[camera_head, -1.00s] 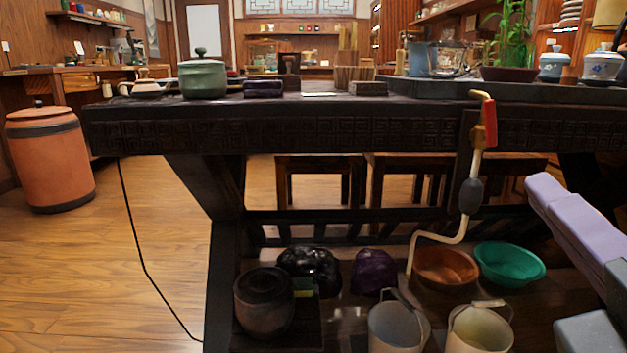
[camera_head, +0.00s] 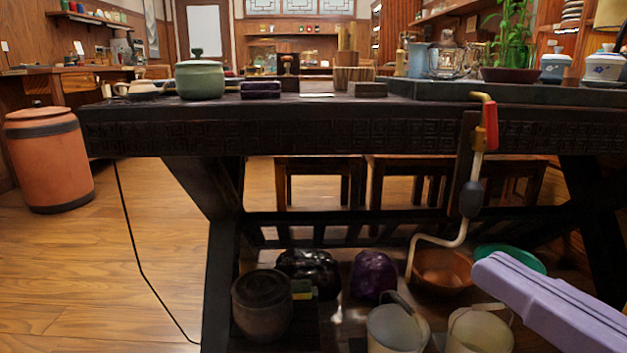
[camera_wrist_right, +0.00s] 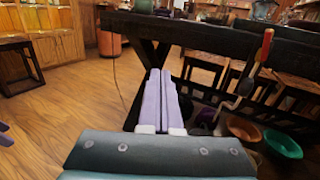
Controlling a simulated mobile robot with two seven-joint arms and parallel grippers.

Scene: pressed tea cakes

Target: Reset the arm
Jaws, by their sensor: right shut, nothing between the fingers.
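My right gripper (camera_head: 484,270) reaches in from the lower right of the head view, with its long lilac fingers together and nothing held. It is in front of the dark table's lower part and covers some of the green bowl (camera_head: 512,259). In the right wrist view the same right gripper (camera_wrist_right: 160,73) points forward toward the table, its two fingers side by side and shut. A small lilac piece at the left edge of the wrist view may be part of my left gripper (camera_wrist_right: 5,135). Its jaws cannot be made out.
The dark carved table (camera_head: 300,135) crosses the head view. Two pails (camera_head: 397,330), a brown bowl (camera_head: 440,272) and a dark jar (camera_head: 262,305) stand below. Open wooden floor lies left, near an orange barrel (camera_head: 48,160).

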